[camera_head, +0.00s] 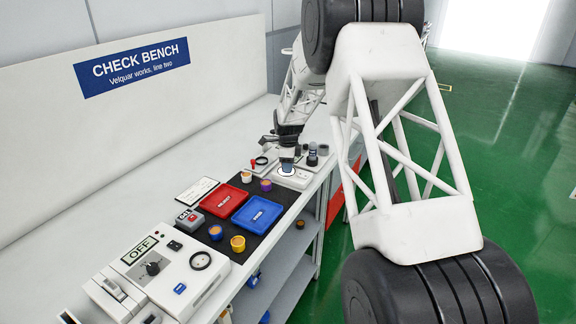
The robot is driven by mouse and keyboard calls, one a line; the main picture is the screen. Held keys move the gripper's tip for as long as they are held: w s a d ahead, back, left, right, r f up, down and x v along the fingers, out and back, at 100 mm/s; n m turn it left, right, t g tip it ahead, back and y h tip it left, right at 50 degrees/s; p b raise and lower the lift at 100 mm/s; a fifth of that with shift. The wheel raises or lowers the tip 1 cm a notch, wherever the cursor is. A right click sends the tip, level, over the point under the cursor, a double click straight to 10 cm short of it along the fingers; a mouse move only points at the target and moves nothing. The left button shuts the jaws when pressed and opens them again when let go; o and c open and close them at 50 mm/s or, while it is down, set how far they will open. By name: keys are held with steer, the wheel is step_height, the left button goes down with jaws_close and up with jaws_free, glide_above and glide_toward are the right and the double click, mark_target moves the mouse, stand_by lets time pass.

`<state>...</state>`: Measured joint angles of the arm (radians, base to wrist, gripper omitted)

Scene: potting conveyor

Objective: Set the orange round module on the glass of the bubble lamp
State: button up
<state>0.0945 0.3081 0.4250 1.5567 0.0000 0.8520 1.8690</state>
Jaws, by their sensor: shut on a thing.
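My gripper (287,158) is at the far end of the bench, low over a white flat unit (301,181) with a pale, dark-ringed round glass (286,171), which looks like the bubble lamp. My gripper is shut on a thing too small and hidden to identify. I cannot tell whether that thing touches the glass. A yellow-orange round module (238,243) with a brownish top stands on the dark mat near the front edge. Whether this is the task's orange module is unclear.
A red tray (206,205) and blue tray (243,229) lie between. Dark upright items (312,154) stand right of my gripper. An "OFF" switch box (172,277) is nearest.

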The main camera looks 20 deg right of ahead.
steer(key=shift+f, duration=0.1)
steer(key=o, duration=1)
step_height(320, 180, up, 12)
steer(key=shift+r, duration=0.15)
stand_by(0.3)
stand_by(0.4)
